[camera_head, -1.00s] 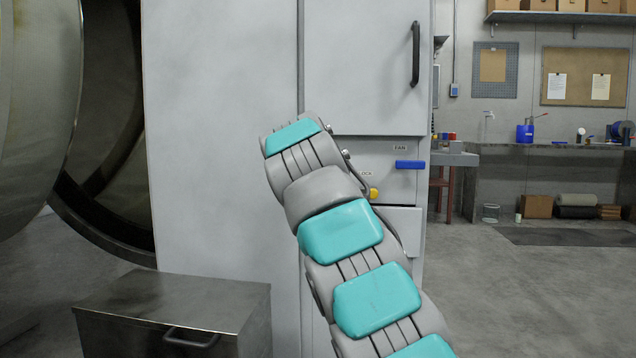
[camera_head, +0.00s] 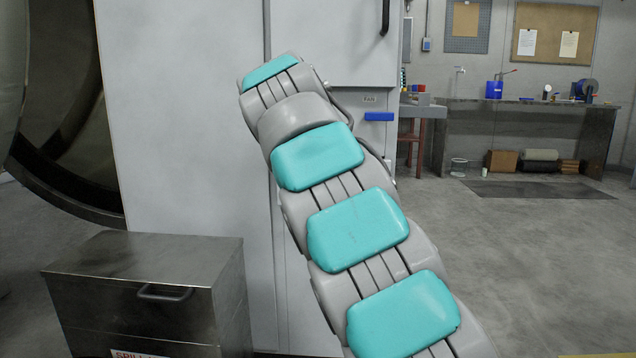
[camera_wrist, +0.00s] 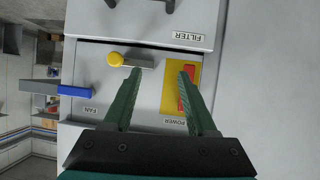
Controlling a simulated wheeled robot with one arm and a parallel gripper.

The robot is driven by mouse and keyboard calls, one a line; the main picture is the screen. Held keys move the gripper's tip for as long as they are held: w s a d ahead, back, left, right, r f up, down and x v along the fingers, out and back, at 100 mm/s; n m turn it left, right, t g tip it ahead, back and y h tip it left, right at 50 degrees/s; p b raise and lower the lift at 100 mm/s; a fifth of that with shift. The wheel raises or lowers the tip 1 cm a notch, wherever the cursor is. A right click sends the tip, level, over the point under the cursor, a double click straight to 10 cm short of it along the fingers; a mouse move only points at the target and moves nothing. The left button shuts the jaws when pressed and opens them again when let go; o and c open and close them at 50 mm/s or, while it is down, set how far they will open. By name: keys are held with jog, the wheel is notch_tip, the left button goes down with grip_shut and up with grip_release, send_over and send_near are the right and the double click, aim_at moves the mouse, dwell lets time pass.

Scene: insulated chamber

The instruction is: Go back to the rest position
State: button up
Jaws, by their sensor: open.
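My gripper (camera_wrist: 160,72) shows in the wrist view with its two green fingers apart and nothing between them. It points at the grey panel of a tall cabinet. The panel has a yellow knob (camera_wrist: 116,59) on a grey bar, a blue fan handle (camera_wrist: 75,91), and a red power switch (camera_wrist: 186,90) on a yellow plate, partly behind one finger. In the head view my arm reaches up in front of the cabinet (camera_head: 190,110), and my gripper is hidden behind it. The blue handle (camera_head: 379,117) also shows there, right of my arm.
A metal chest (camera_head: 140,262) stands on the floor at lower left. A large round metal opening (camera_head: 75,120) is behind it at left. The floor at right is clear.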

jog(key=s+d+f+m+g+h, duration=0.1)
jog(key=s+d+f+g, duration=0.3)
jog(key=s+d+f, duration=0.5)
jog(key=s+d+f+g+h, duration=0.1)
jog(key=s+d+f+g, duration=0.2)
jog(key=s+d+f, duration=0.75)
jog(key=s+d+f+n+g+y, duration=0.1)
jog(key=s+f+g, duration=0.1)
jog(key=s+f, duration=0.7)
jog(key=s+f+g+y, duration=0.1)
jog(key=s+f+g, duration=0.25)
jog(key=s, duration=0.95)
jog(key=s+d+f+n+g+y, duration=0.1)
jog(key=s+f+g+y, duration=0.1)
jog(key=s+f, duration=0.7)
notch_tip(320, 180, up, 16)
jog(key=s+p, duration=0.3)
jog(key=p, duration=1.1)
jog(key=shift+a+r+p, duration=0.15)
jog(key=shift+a+p, duration=0.2)
jog(key=shift+p, duration=0.05)
